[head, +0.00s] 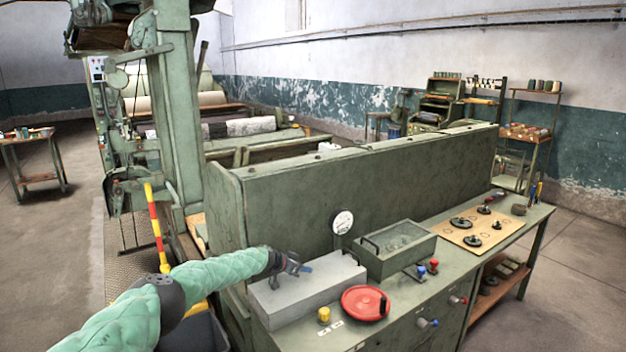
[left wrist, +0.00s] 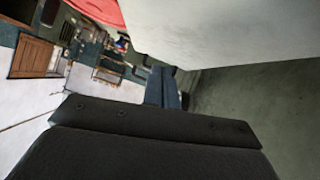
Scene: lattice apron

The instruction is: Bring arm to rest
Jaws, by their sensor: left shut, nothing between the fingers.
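My left arm (head: 205,285) comes in from the lower left of the head view in a green padded sleeve. My left gripper (head: 306,269) is at its end, above the grey block (head: 310,290) on the bench, and points right. Its fingers are shut with nothing between them. In the left wrist view the dark gripper body fills the bottom, and the fingers (left wrist: 162,90) sit together beside a pale grey surface. Whether the gripper touches the block I cannot tell. My right gripper is in neither view.
A red round lid (head: 365,303), a yellow knob (head: 324,315), a dial gauge (head: 343,222) and a grey lidded box (head: 397,246) are close by on the bench. A wooden board (head: 480,234) with dark discs lies farther right. A tall green panel (head: 370,190) stands behind.

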